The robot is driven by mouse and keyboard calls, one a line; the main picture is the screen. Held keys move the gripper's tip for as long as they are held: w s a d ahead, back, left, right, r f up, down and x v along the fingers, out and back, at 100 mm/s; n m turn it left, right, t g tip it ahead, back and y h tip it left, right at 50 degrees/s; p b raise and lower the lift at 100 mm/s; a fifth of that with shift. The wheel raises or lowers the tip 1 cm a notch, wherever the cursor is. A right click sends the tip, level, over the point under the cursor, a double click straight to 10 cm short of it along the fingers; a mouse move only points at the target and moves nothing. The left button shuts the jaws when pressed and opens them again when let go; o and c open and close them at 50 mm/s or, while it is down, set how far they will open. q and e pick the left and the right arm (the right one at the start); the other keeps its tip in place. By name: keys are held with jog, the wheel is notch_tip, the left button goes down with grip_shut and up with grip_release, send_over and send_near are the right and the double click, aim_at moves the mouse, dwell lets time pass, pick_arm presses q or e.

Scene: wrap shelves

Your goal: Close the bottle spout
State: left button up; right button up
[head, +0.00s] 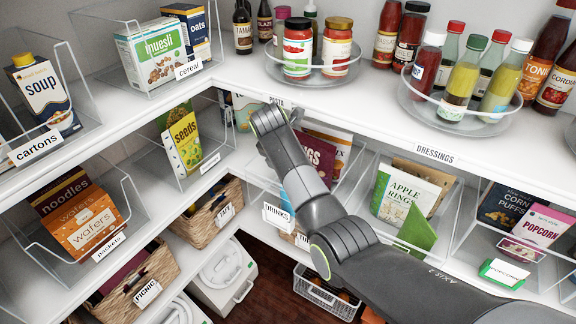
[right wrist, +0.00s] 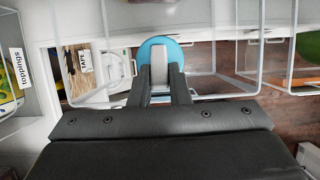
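The bottle shows only as a light blue round top (right wrist: 160,44) in the right wrist view, with a pale grey piece (right wrist: 160,65), which looks like its spout, standing on it. A patch of the same blue (head: 296,190) shows beside my right forearm in the head view, near the drinks label; the rest of the bottle is hidden. My right gripper (right wrist: 160,75) has its fingers on either side of the pale piece, close to it. I cannot tell whether they touch it. The arm hides this gripper in the head view. My left gripper is in neither view.
A clear bin with the drinks label (head: 278,216) surrounds this spot. Beside it are the apple rings bag (head: 402,193) and a popcorn bin (head: 507,273). Above, the shelf edge (head: 350,110) carries turntables of jars and dressings. A tape basket (head: 207,215) stands lower left.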

grip_shut()
jog(key=shift+f, duration=0.2)
jog(key=shift+s+a+t+h+b, duration=0.2)
jog(key=shift+t+h+b, duration=0.1)
jog(key=shift+t+b, duration=0.15)
jog(key=shift+d, duration=0.1)
jog(key=o, duration=0.6)
grip_release()
jog(key=shift+c, duration=0.2)
